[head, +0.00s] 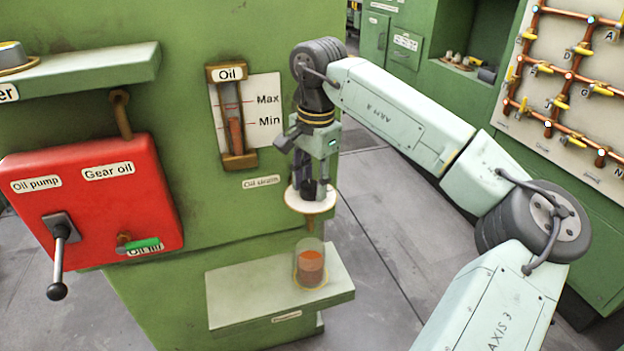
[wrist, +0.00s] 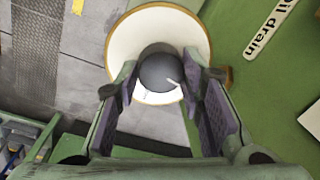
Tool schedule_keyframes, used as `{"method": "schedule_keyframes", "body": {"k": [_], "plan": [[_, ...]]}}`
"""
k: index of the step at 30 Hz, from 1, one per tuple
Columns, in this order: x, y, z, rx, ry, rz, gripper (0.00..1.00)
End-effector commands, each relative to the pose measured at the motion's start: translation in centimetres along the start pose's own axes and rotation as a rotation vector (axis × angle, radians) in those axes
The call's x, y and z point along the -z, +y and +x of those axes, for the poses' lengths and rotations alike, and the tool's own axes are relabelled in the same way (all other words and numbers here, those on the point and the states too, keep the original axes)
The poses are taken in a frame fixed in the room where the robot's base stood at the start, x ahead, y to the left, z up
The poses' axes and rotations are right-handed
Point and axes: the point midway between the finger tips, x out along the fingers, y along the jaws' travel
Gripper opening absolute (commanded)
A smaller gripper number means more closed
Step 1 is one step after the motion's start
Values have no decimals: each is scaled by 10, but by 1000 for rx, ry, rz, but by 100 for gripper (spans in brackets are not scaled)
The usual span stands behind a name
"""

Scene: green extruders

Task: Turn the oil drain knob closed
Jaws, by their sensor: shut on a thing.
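The oil drain knob is a dark grey round knob (wrist: 160,70) on a white disc with a tan rim (wrist: 202,32). In the head view the white disc (head: 310,203) sits low at the green machine's right corner, next to the "Oil drain" label (head: 261,182). My gripper (head: 311,190) points down at the disc from above. In the wrist view its two fingers (wrist: 160,85) stand on either side of the knob, shut on it. A white mark shows on the knob and another on the disc. The fingers hide part of the knob in the head view.
A glass with brown oil (head: 310,265) stands on a pale green shelf (head: 235,295) below the drain. An oil gauge (head: 232,115) is left of my gripper. A red oil pump box (head: 95,200) with a lever is further left. A pipe panel (head: 570,80) stands at the right.

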Motion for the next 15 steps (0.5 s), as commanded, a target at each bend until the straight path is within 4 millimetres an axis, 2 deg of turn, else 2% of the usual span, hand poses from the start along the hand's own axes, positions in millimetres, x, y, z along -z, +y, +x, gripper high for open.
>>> {"method": "schedule_keyframes", "body": {"k": [6,15], "plan": [[0,0,0,-2,-9,-106,7],[0,0,0,-2,-12,-167,7]]}}
